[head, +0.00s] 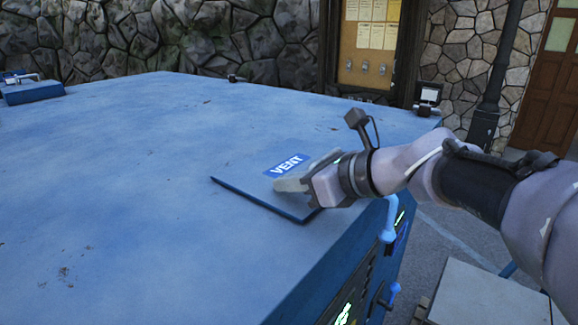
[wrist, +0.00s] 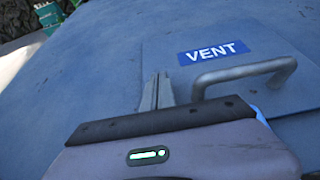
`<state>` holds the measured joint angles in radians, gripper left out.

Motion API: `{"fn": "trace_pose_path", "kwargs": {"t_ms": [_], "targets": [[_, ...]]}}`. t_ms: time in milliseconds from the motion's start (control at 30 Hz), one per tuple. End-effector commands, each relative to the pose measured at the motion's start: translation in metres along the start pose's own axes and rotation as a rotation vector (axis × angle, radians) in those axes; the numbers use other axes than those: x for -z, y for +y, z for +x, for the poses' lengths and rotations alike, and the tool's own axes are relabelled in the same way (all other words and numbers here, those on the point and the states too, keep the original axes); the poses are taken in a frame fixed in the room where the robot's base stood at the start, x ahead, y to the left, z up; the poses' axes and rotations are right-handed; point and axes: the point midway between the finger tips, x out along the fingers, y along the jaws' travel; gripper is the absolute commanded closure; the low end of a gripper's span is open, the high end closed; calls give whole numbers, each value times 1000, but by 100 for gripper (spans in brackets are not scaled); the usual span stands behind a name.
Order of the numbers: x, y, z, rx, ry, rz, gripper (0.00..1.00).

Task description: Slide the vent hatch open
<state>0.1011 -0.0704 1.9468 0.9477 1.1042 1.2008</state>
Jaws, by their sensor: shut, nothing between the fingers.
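The vent hatch (head: 254,188) is a flat blue panel on top of the large blue cabinet, with a dark near edge and a blue VENT label (head: 287,165). In the wrist view the hatch (wrist: 163,58) carries the label (wrist: 213,52) and a grey bar handle (wrist: 245,72). My gripper (head: 280,184) is over the hatch in the head view and hides the handle there. In the wrist view my gripper (wrist: 157,92) is shut and empty, with its fingertips left of the handle's left end. A gap shows between fingers and handle; whether the fingers touch the panel is unclear.
The cabinet top (head: 130,170) is wide and clear to the left of the hatch. Blue levers (head: 389,225) stick out from the cabinet's right side below my arm. A small lamp (head: 428,97) stands at the far right corner. A noticeboard (head: 370,45) hangs behind.

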Motion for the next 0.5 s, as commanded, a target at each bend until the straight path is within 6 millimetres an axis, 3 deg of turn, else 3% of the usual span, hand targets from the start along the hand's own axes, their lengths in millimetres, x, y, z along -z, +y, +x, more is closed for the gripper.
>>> {"fn": "trace_pose_path", "kwargs": {"t_ms": [200, 500], "targets": [[0, -2, 0, 0, 0, 0, 100], [-1, -23, -1, 0, 1, 1, 100]]}}
